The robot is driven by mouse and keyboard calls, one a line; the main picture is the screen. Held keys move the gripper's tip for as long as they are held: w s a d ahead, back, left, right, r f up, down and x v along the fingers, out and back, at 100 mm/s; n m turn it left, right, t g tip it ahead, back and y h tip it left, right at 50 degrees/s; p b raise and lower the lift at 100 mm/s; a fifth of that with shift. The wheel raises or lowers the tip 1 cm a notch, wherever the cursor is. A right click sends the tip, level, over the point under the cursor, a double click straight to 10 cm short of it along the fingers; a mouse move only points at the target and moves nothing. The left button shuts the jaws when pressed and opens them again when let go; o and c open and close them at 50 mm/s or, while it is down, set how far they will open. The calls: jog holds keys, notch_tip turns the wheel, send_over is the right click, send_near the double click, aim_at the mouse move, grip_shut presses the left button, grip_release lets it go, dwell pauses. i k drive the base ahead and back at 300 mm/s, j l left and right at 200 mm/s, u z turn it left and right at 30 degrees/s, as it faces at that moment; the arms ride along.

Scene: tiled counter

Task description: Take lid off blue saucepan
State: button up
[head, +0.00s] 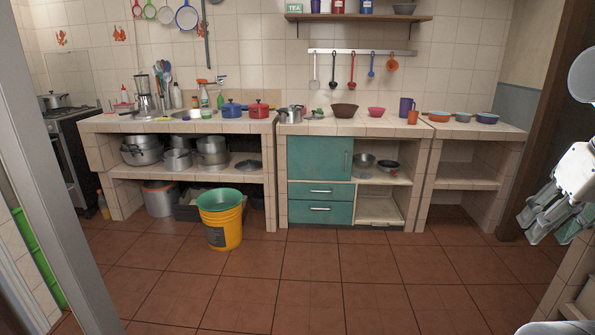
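The blue saucepan (231,110) stands on the tiled counter at the back, left of centre. It is small, with a lid of the same blue on top and a small knob. A similar red pot (258,110) stands just to its right. My gripper (527,229) hangs at the right edge of the view, far from the saucepan and pointing down to the left. Its two grey fingers look spread apart, with nothing seen between them.
A metal pot (291,114) and a dark brown bowl (344,111) stand further right on the counter (190,126). A spray bottle (204,97) is near the saucepan's left. A yellow bucket (222,228) stands on the floor before the counter. The middle floor (350,275) is clear.

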aim_at(229, 105)
jog(key=i+u, duration=0.1)
jog(key=i, duration=0.65)
jog(key=i+u, duration=0.15)
jog(key=i, duration=0.6)
jog(key=i+l+u, duration=0.1)
jog(key=i+l, duration=0.15)
jog(key=i, duration=0.5)
jog(key=i+j+u, duration=0.1)
jog(key=i+u, duration=0.15)
jog(key=i, duration=0.5)
jog(key=i+u, duration=0.2)
jog(key=i, duration=0.55)
jog(key=i+l+u, duration=0.25)
jog(key=i, duration=0.45)
jog(key=i+u, duration=0.15)
jog(key=i, duration=0.5)
